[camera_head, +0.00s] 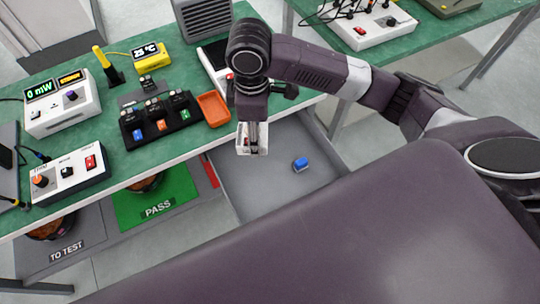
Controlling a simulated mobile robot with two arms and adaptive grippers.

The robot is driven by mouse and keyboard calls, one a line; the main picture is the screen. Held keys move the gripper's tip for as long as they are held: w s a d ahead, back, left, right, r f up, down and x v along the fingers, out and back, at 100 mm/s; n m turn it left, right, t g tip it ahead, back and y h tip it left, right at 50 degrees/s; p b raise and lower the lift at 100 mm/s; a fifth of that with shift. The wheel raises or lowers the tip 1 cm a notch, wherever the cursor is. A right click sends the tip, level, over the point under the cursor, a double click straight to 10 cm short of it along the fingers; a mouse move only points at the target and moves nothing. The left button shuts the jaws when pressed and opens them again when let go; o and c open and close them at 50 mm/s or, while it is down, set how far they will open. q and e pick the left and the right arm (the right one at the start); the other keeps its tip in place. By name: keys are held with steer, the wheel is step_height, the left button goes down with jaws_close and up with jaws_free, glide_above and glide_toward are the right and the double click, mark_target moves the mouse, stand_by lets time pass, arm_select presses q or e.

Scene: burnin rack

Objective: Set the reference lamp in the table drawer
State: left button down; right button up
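The table drawer (265,195) is pulled out below the green table's front edge. A small blue piece (301,164) lies on its grey floor, right of my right gripper; I cannot tell whether it is the reference lamp. My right gripper (253,145) points down over the drawer's back left part. My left gripper is not in view.
A black rack (158,122) with blue, orange and green pieces stands on the table beside an orange tray (213,109). A power meter (62,102) and a switch box (68,172) stand at left. A green PASS mat (155,203) lies below. The drawer's front right is clear.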

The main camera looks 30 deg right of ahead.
mark_target(244, 127)
steer(key=w+n, duration=0.1)
steer(key=w+a+n+b, duration=0.1)
steer(key=n, duration=0.1)
steer(key=shift+w+a+r, duration=0.1)
steer(key=n, duration=0.1)
steer(key=w+n+b, duration=0.1)
steer(key=shift+a+r+n, duration=0.25)
steer(key=shift+a+n, duration=0.05)
step_height(244, 127, down, 14)
steer(key=shift+f, duration=2.9)
steer(key=o, duration=1)
steer(key=shift+f, duration=0.1)
